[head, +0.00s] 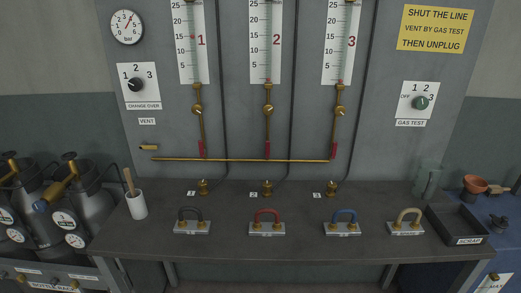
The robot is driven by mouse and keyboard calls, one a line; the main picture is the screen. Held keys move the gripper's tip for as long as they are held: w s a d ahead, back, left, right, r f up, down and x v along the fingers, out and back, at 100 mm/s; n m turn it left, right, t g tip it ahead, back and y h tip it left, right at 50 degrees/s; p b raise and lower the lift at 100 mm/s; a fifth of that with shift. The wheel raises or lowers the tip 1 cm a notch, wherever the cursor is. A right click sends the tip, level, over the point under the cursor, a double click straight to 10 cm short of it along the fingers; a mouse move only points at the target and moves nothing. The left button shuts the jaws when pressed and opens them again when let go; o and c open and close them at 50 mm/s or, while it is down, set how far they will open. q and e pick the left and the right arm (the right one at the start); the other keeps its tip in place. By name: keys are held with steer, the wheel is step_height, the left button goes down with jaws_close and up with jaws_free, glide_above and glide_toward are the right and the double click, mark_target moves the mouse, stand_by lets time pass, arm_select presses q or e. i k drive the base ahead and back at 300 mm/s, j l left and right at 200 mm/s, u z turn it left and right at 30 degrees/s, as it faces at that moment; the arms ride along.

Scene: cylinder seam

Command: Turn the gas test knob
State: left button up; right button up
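The knob's pointer is too small to read surely. Neither of my grippers shows in the head view, and nothing touches the knob.
A grey bench (250,240) runs below the panel, carrying several coloured hoops on plates and a dark scrap tray (437,223). A black change over knob (135,84) is at the upper left. Gas cylinders (90,200) stand left. The space before the gas test knob is clear.

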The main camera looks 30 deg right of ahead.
mark_target(421, 103)
steer(key=z, duration=2.1)
